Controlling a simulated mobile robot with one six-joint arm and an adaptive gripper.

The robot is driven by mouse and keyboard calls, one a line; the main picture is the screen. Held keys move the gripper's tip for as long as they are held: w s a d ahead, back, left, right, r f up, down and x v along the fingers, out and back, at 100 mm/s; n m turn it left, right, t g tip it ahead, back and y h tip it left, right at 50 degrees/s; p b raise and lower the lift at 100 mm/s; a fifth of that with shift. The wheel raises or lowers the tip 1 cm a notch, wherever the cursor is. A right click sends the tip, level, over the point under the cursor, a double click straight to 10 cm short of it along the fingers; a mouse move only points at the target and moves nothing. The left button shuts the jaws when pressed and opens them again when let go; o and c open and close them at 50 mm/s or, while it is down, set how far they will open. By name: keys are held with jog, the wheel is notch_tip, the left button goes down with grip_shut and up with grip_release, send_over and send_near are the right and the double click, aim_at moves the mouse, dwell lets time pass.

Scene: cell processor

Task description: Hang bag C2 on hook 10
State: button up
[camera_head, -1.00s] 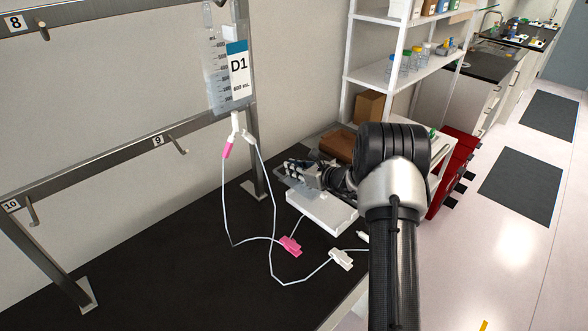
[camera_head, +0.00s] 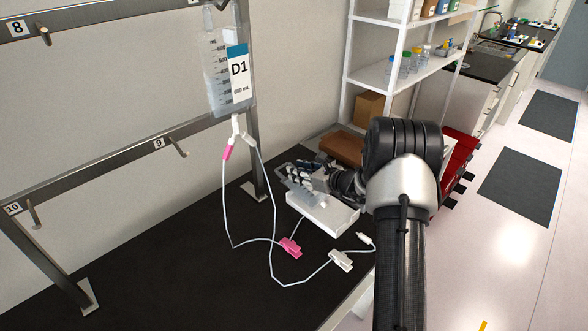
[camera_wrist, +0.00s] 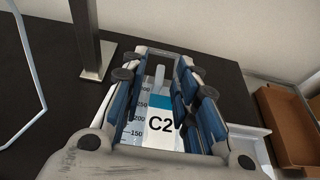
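Bag C2 (camera_wrist: 160,122) is a clear bag with a blue and white label and a volume scale, seen face-on in the wrist view. My gripper (camera_wrist: 160,75) is open, with its blue-padded fingers on either side of the bag; whether they touch its edges is unclear. In the head view my gripper (camera_head: 303,178) is low over a white tray (camera_head: 325,216) on the black bench, and the bag is only partly visible there. Hook 10 (camera_head: 35,213) is empty on the lower rack bar at the left, beside its number plate.
Bag D1 (camera_head: 229,75) hangs from the rack, its tubing with pink and white clamps trailing onto the bench (camera_head: 150,275). Hook 9 (camera_head: 176,146) and hook 8 (camera_head: 45,36) are empty. A rack post (camera_wrist: 93,45) stands near my gripper. A brown box (camera_head: 342,149) lies behind it.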

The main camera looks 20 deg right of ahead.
jog(key=p+v, duration=0.1)
jog(key=v, duration=0.8)
jog(key=shift+r, duration=0.15)
jog(key=s+a+r+n+g+y, duration=0.1)
jog(key=s+a+r+n+g, duration=0.1)
jog(key=s+a+r+n, duration=0.45)
jog(key=s+a+r+n+g+y, duration=0.1)
jog(key=s+a+r+n+g, duration=0.2)
jog(key=a, duration=0.6)
jog(key=s+a+r+n+g+y, duration=0.2)
jog(key=s+a+r+n, duration=0.15)
jog(key=a+n, duration=0.35)
jog(key=s+a+r+n+g+h, duration=0.2)
jog(key=s+a+n, duration=0.3)
jog(key=s, duration=0.3)
jog(key=s+d+n+h, duration=0.2)
jog(key=s+n+h, duration=0.1)
jog(key=s+n, duration=0.2)
jog(key=s+d+r+n+h, duration=0.1)
jog(key=s+d+n+h, duration=0.1)
jog(key=s+n, duration=0.3)
jog(key=s+h, duration=0.1)
jog(key=s, duration=0.3)
jog(key=shift+s+d+h, duration=0.3)
jog(key=shift+h, duration=0.1)
jog(key=shift+o, duration=0.4)
jog(key=shift+r+n, duration=0.15)
jog(key=shift+n, duration=0.1)
